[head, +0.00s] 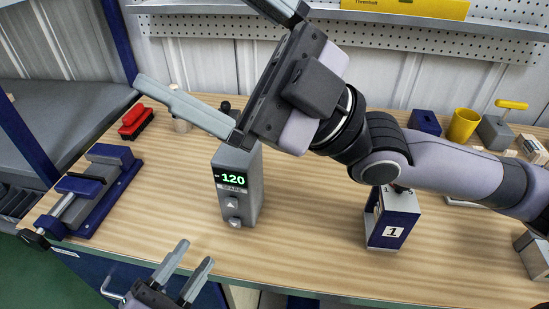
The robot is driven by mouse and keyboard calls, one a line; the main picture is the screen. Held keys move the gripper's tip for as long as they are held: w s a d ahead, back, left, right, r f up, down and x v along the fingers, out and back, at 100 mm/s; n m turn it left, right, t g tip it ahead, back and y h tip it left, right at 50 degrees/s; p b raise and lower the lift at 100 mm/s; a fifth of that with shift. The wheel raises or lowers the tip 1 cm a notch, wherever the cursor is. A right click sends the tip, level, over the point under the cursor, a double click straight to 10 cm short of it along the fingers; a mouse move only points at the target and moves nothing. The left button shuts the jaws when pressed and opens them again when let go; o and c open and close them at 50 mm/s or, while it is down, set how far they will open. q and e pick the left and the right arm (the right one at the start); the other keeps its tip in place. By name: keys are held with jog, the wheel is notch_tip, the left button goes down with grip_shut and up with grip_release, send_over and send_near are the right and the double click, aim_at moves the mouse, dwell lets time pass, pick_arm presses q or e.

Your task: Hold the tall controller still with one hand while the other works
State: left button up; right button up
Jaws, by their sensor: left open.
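The tall controller (243,200) is a grey upright box on the wooden table, with a green "-120" readout and two arrow buttons on its front. My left gripper (196,252) is at the bottom left, below and in front of the controller. Its two fingers are apart and empty, and it does not touch the controller. My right gripper (195,40) is above the controller, with its fingers spread wide and nothing between them. It hides part of the controller's top, and one fingertip is cut off by the picture's top edge.
A box marked 1 (393,222) stands under my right arm. A yellow cup (463,125) and blue block (425,122) are back right. Table between controller and box is clear.

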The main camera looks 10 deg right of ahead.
notch_tip(320, 180, down, 6)
jog(key=w+a+m+h, duration=0.1)
jog(key=a+m+h, duration=0.1)
jog(key=a+h, duration=0.1)
jog(key=m+t+h, duration=0.3)
jog(key=m+h, duration=0.6)
jog(key=m, duration=0.1)
send_over(257, 165)
jog(key=d, duration=0.2)
notch_tip(257, 165, down, 15)
jog(key=f, duration=0.1)
jog(key=f+m, duration=0.1)
jog(key=s+f, duration=0.1)
jog(key=shift+s+d+f+m+h, duration=0.1)
jog(key=shift+d+f+m+h, duration=0.05)
jog(key=shift+d+m+h, duration=0.25)
jog(key=shift+a+f, duration=0.1)
jog(key=shift+f, duration=0.25)
jog(key=shift+a+f, duration=0.2)
jog(key=shift+a, duration=0.1)
jog(key=shift+x, duration=3.1)
